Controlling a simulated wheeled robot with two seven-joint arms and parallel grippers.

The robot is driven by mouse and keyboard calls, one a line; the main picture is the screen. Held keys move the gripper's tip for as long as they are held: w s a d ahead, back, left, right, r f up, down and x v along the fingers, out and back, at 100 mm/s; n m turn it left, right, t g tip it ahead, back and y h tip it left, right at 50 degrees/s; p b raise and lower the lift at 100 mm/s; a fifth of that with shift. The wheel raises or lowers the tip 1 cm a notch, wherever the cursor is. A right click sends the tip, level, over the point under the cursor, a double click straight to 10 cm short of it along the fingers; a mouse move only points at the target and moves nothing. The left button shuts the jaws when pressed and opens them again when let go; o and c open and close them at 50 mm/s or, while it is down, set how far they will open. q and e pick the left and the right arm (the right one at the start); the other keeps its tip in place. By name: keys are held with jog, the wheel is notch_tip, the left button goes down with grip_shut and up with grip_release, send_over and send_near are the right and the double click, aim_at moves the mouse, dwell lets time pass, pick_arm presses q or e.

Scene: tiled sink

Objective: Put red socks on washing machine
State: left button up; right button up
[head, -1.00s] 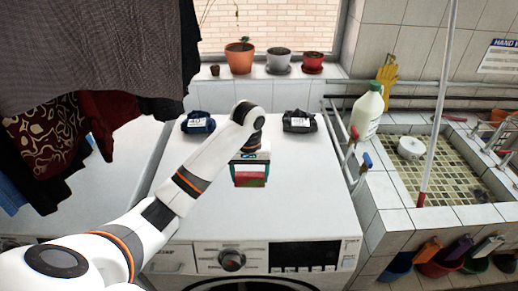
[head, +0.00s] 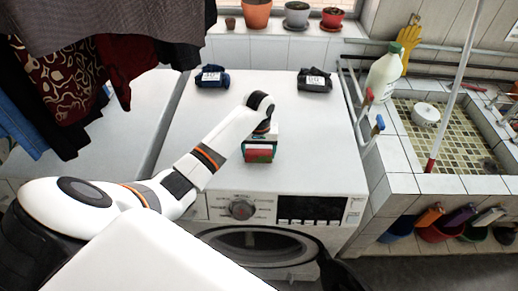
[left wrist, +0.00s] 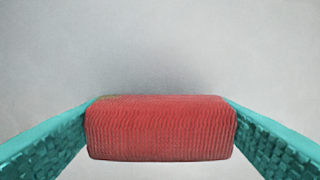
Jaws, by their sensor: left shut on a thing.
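The red socks (left wrist: 160,128) are a rolled, ribbed bundle between the two teal fingers in the left wrist view. They also show in the head view (head: 258,155), over the front part of the white washing machine top (head: 310,130). My left gripper (head: 260,148) is shut on them. A plain pale surface lies behind the bundle in the wrist view; whether the socks touch it I cannot tell. My right gripper is not seen clearly; a dark shape shows at the lower right of the machine's front.
A blue sock bundle (head: 212,77) and a black one (head: 314,81) lie at the back of the machine top. A white bottle (head: 384,72) and the tiled sink (head: 455,135) are to the right. Clothes (head: 85,70) hang at the left. The machine top's middle is clear.

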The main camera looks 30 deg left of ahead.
aim_at(259, 148)
pick_arm(q)
jog(key=shift+w+f, duration=0.1)
jog(key=o, duration=0.5)
jog(key=shift+f, duration=0.15)
jog(key=o, duration=0.5)
notch_tip(259, 148, up, 7)
jog(key=shift+w+f+b, duration=0.1)
jog(key=shift+b, duration=1.1)
notch_tip(259, 148, up, 6)
jog(key=shift+f+p, duration=0.15)
jog(key=shift+p, duration=1.05)
